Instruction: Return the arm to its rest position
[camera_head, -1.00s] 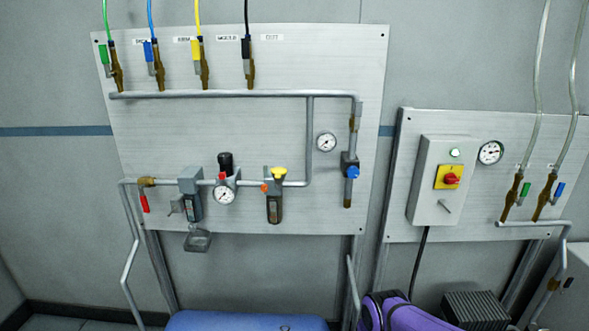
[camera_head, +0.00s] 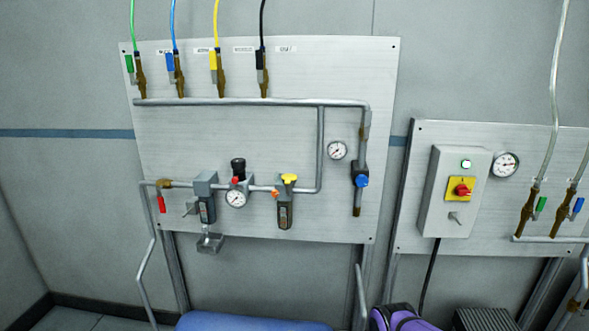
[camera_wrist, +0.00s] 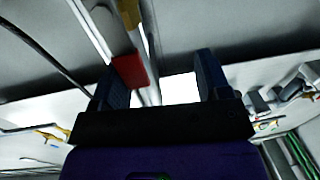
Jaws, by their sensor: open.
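My gripper (camera_wrist: 163,92) shows in the wrist view, its two dark fingers apart with bright empty space between them. A red valve handle (camera_wrist: 131,72) on a pale pipe appears just beyond the left finger; I cannot tell how near it is. In the head view a red handle (camera_head: 161,204) hangs down at the left end of the lower pipe on the large panel (camera_head: 230,135). My gripper is not visible in the head view. A purple part of my arm shows at the bottom edge there.
A smaller panel (camera_head: 413,190) at right carries a grey switch box (camera_head: 452,200) with a red and yellow knob, and a gauge (camera_head: 505,165). Colored hoses enter valves along the large panel's top. A pipe (camera_head: 146,262) runs down at left. Open floor (camera_head: 85,317) shows at lower left.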

